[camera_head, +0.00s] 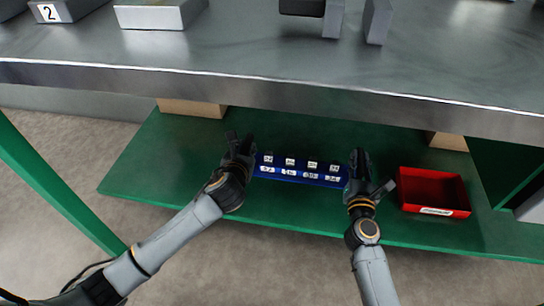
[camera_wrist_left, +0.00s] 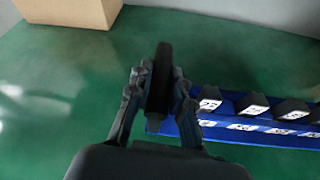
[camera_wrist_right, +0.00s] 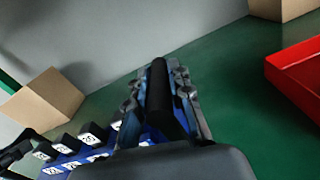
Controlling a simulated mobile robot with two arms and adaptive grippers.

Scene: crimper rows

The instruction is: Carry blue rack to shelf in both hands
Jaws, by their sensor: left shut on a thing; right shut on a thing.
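The blue rack (camera_head: 302,178) is over the green lower shelf (camera_head: 180,175), under the metal bench top. It holds several dark pieces with white labels, and more labels run along its front. My left gripper (camera_head: 242,150) is shut on the rack's left end. My right gripper (camera_head: 358,162) is shut on its right end. The rack also shows in the left wrist view (camera_wrist_left: 262,135) and at the lower left of the right wrist view (camera_wrist_right: 66,168). I cannot tell whether its underside touches the shelf.
A red bin (camera_head: 432,190) stands on the shelf close to the right of my right gripper. Cardboard boxes (camera_head: 192,107) and (camera_head: 447,141) are at the back of the shelf. The metal bench top (camera_head: 280,85) overhangs the shelf. The left part of the shelf is bare.

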